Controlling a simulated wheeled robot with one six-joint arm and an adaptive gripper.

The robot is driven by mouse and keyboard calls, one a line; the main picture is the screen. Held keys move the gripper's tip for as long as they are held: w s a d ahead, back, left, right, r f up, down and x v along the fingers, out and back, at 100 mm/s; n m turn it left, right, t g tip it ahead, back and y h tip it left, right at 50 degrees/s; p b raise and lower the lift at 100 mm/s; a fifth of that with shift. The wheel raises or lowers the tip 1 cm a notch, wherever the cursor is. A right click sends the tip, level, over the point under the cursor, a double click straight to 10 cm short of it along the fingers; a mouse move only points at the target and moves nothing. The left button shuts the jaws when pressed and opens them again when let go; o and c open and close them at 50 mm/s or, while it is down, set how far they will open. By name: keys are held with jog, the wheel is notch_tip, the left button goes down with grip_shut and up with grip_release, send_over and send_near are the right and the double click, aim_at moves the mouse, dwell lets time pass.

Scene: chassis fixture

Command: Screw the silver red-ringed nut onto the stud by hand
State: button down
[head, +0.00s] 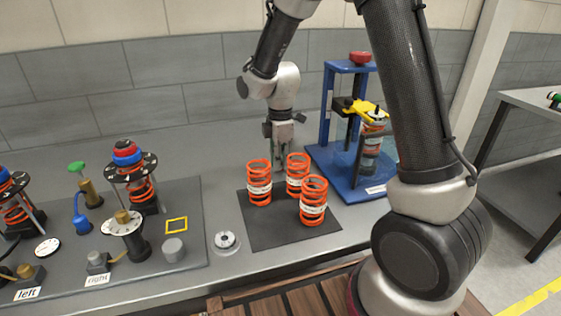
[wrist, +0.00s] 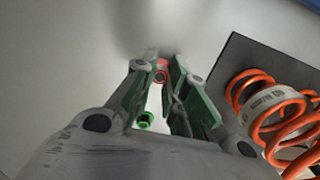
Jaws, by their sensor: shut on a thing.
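My gripper (head: 277,152) points down at the bench behind the orange springs. In the wrist view, my gripper (wrist: 160,68) has its fingertips closed on the silver red-ringed nut (wrist: 161,72); its red ring shows between the tips. In the head view the nut is hidden or too small to tell. The stud cannot be made out for sure; a strut assembly with a black top plate (head: 133,168) and a red and blue cap (head: 127,152) stands on the fixture at left.
Several orange springs (head: 313,201) stand on a dark mat (head: 265,232) close in front of my gripper. A blue press (head: 327,110) stands to the right.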

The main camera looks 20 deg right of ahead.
jog(key=shift+r, duration=1.1)
